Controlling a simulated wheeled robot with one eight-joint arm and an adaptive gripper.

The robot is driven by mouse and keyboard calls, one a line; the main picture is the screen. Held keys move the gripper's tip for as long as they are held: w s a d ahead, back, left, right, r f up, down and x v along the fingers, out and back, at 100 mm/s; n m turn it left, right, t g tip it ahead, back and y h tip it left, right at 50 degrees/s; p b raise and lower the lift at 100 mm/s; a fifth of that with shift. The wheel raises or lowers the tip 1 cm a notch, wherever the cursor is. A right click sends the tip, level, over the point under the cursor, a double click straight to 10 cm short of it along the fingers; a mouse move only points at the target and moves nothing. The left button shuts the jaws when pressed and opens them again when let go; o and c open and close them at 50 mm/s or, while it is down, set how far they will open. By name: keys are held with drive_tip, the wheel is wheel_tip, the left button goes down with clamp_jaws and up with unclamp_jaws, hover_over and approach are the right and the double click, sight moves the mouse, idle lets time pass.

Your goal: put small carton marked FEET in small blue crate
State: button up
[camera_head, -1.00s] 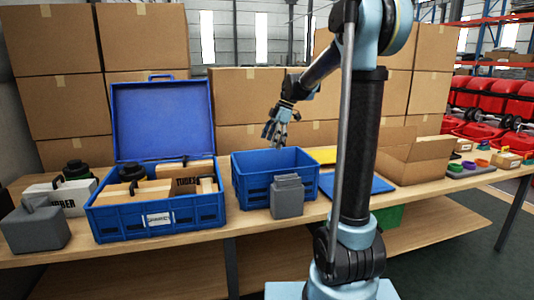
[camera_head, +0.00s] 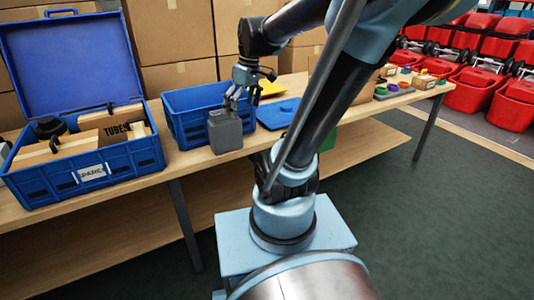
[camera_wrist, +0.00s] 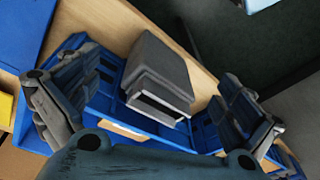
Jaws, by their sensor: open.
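The small blue crate (camera_head: 188,132) stands open on the bench, next to a larger lidded blue crate. My gripper (camera_head: 234,100) is open, pointing down at the small crate's front right, close above a grey container (camera_head: 225,134). In the wrist view the open fingers (camera_wrist: 150,112) appear on either side of the grey container (camera_wrist: 160,72), with the crate's blue walls (camera_wrist: 100,108) behind. I cannot tell whether they touch it. I cannot read FEET on any carton. A small carton (camera_head: 425,81) stands at the bench's far right end, its marking too small to read.
The larger blue crate (camera_head: 90,176) holds cartons, one marked TUBES (camera_head: 114,130), and a black-topped item. A blue flat panel (camera_head: 277,114) and a yellow one (camera_head: 272,87) lie right of the small crate. Large cardboard boxes (camera_head: 175,36) stand behind.

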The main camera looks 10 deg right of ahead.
drive_tip(key=s+d+f+m+h, duration=0.1)
drive_tip(key=s+d+f+m, duration=0.2)
drive_tip(key=s+f+m, duration=0.1)
drive_tip(key=s+d+f+m+t+h, duration=0.1)
drive_tip(key=s+d+f+m, duration=0.2)
drive_tip(key=s+f, duration=0.4)
drive_tip(key=shift+s+f+m, duration=0.3)
drive_tip(key=shift+s+m, duration=0.15)
drive_tip(key=shift+m, duration=0.35)
